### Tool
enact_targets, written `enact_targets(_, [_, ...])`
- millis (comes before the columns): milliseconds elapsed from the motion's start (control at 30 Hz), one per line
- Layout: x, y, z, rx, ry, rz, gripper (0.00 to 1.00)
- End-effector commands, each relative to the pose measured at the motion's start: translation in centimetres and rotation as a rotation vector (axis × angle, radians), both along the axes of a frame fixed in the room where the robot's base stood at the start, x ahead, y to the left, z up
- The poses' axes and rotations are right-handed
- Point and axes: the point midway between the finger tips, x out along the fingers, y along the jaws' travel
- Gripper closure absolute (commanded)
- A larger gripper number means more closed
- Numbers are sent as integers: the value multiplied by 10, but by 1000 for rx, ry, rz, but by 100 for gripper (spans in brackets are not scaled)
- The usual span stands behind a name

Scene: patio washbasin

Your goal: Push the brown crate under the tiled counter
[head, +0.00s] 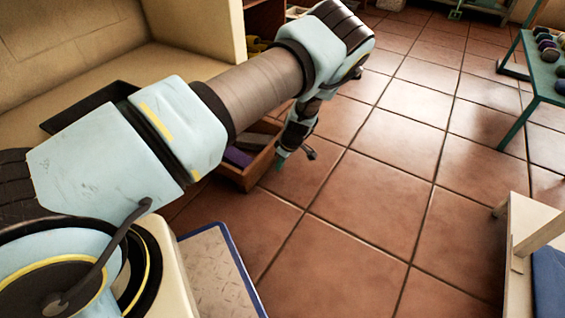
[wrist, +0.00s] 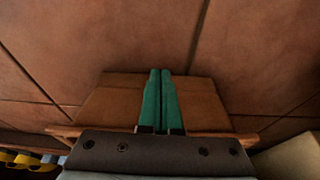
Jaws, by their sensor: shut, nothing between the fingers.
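The brown crate (head: 239,180) stands on the floor, partly hidden behind my arm in the head view. Something purple shows inside it. My gripper (head: 281,163) points down beside the crate's right side. In the wrist view the two green fingers of my gripper (wrist: 160,72) are together and empty, in front of a brown face of the crate (wrist: 108,103); I cannot tell whether they touch it. A pale tan structure (head: 195,62) at upper left seems to be the counter; its tiling is not clear.
A green table (head: 541,69) with several round items stands at the upper right. A pale wooden piece (head: 522,245) with blue cloth is at the lower right. Yellow items (wrist: 28,160) show low in the wrist view. The tiled floor (head: 370,215) in the middle is clear.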

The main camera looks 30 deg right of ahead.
Motion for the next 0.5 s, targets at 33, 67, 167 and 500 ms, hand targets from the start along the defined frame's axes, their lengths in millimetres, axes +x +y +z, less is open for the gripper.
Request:
enact_targets(33, [3,2,-16,1,0,1,100])
enact_targets(67, [5,4,-22,1,1,2,100])
enact_targets(167, [9,6,-40,0,1,1,100])
enact_targets(500, [43,22,-35,-1,1,1,100])
